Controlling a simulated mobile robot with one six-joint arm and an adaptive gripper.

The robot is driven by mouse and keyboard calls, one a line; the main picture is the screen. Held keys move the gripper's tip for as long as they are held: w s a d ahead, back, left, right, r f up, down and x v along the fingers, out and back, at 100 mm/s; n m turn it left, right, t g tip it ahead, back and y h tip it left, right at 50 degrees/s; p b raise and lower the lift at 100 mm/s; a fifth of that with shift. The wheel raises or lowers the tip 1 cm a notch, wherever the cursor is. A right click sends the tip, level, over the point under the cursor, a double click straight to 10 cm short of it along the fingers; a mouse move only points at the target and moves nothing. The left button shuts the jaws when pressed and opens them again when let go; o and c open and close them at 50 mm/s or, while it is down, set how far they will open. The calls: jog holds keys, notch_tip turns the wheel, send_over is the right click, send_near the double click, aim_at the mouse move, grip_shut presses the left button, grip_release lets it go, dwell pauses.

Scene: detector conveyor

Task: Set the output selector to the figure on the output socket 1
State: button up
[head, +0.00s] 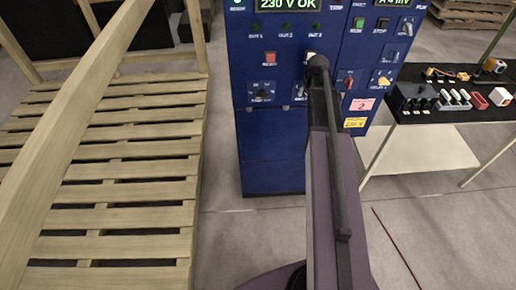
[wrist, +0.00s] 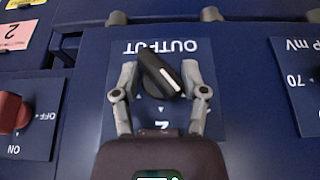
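The output selector (wrist: 160,76) is a black knob with a white pointer line on a blue plate lettered OUTPUT, upside down in the wrist view. Its pointer slants to the lower right there. A figure 2 shows below the knob, partly hidden by my gripper's body. My gripper (wrist: 160,74) has one finger on each side of the knob; whether both touch it is unclear. In the head view my gripper (head: 316,62) covers most of the selector. A pink label (head: 362,104) with a 2 is low on the cabinet's right side; it also shows in the wrist view (wrist: 12,32).
The blue cabinet (head: 272,150) carries displays, a red button (head: 271,60) and other knobs. A red knob (wrist: 12,112) marked ON/OFF is left in the wrist view. A wooden pallet (head: 100,190) lies left; a black table (head: 440,125) with small parts stands right.

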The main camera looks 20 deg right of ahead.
jog(key=shift+p+v, duration=6.5)
jog(key=shift+v, duration=0.55)
jog(key=s+a+f+g+b, duration=0.1)
jog(key=s+a+f+b, duration=0.3)
jog(key=a, duration=0.4)
jog(key=s+a+f+n+g+b, duration=0.1)
jog(key=s+a+f+b, duration=0.3)
jog(key=a+f+b, duration=0.3)
jog(key=s+a+f+n+g+y+b, duration=0.1)
jog(key=s+a+f+g+b, duration=0.1)
jog(key=s+a+f+b, duration=0.2)
jog(key=shift+s+a+f+b, duration=0.2)
jog(key=shift+a+f+b, duration=1.05)
jog(key=shift+a, duration=1.45)
jog(key=shift+f+p, duration=0.25)
jog(key=shift+p, duration=0.15)
jog(key=w+d+r+t+h+p, duration=0.2)
jog(key=w+d+r+h+p, duration=0.5)
jog(key=w+d+r+p, duration=0.4)
jog(key=w+d+r, duration=0.2)
jog(key=d+r, duration=0.2)
jog(key=d, duration=0.2)
jog(key=shift+w+d+r+m+t, duration=0.3)
jog(key=shift+w+m+t, duration=0.1)
jog(key=shift+d+f, duration=0.1)
jog(key=shift+f, duration=0.1)
